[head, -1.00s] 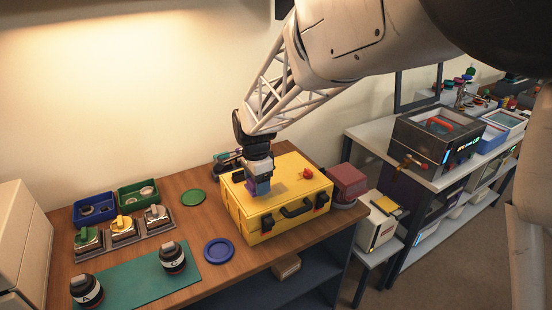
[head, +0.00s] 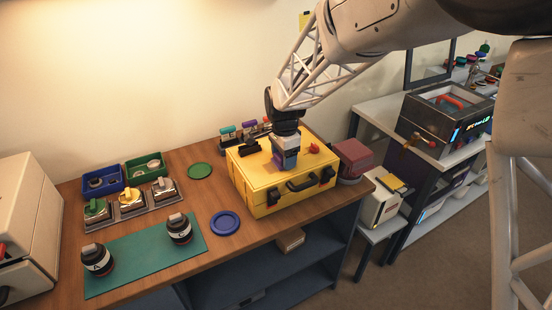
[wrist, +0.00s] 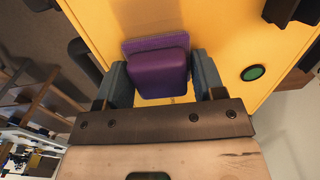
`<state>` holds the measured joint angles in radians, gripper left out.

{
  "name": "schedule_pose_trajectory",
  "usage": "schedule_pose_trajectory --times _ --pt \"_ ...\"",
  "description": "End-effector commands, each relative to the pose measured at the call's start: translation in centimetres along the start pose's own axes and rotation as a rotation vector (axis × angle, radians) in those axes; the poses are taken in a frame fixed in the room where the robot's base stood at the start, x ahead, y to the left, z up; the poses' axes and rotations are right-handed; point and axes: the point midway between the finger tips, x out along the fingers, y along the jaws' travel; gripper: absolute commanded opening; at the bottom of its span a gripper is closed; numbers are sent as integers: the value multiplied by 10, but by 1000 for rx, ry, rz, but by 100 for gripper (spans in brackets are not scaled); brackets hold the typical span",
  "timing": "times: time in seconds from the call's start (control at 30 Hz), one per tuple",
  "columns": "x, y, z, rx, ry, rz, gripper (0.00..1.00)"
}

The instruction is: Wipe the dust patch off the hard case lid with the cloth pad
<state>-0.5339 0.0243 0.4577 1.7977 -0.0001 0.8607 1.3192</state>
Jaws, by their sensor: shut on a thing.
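The yellow hard case (head: 262,195) stands shut on the wooden bench, its handle and dark latches facing front. My gripper (head: 286,155) points down over the middle of its lid. In the wrist view my gripper (wrist: 163,82) has a grey finger on each side of the purple cloth pad (wrist: 158,70) and is shut on it. The pad's flat purple base lies against or just above the yellow lid (wrist: 225,35); I cannot tell which. I cannot make out the dust patch; the pad and gripper cover part of the lid.
Small capped items (head: 228,133) stand behind the case. A blue dish (head: 225,223) and green disc (head: 200,171) lie left of it. A dark red object (head: 352,158) is at the right.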

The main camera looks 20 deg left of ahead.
Motion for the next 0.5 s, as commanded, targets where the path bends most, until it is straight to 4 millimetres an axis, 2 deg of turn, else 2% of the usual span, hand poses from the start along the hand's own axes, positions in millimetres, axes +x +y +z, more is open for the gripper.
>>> schedule_pose_trajectory --times 0.4,0.5 --pt "1 1 -35 1 -1 2 41" --pt "0 0 -24 -2 0 2 41"
